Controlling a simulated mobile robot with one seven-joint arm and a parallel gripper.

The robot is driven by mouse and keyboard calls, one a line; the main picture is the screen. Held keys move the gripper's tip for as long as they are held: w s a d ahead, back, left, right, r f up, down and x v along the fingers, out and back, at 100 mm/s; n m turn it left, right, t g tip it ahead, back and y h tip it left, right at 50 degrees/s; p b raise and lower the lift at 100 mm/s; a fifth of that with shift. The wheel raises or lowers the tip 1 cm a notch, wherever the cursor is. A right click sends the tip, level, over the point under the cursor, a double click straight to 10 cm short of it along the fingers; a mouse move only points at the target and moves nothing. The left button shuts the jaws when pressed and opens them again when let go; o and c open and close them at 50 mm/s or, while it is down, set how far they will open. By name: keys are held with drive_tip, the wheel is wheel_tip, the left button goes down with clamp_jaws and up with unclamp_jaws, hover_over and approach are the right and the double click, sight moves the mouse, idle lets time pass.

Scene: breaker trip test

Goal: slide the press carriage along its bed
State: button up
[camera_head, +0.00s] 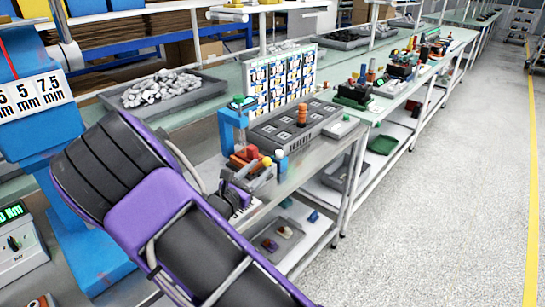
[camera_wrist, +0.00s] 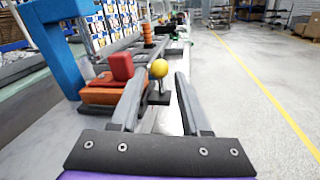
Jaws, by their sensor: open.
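The press carriage (camera_head: 244,157) is an orange-red block with a red block on top, low in front of the small blue press frame (camera_head: 232,135). In the wrist view the carriage (camera_wrist: 104,90) sits left of my left finger. A yellow ball knob (camera_head: 267,161) on a thin stalk stands at its right end. In the wrist view the knob (camera_wrist: 159,69) shows between my fingertips, with a gap to each side. My gripper (camera_wrist: 161,80) is open and empty. In the head view my purple arm partly hides my gripper and the near bench. The bed is mostly hidden.
A blue-capped cylinder (camera_head: 281,155) stands right of the knob. A grey tray with square pockets (camera_head: 275,134) and an orange ribbed stack (camera_head: 302,115) lie behind. A label board (camera_head: 270,85) stands at the back. The floor right of the bench is clear.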

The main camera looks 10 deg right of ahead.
drive_tip(key=x, duration=0.8)
drive_tip(key=shift+c, duration=0.3)
clamp_jaws()
idle(1.0)
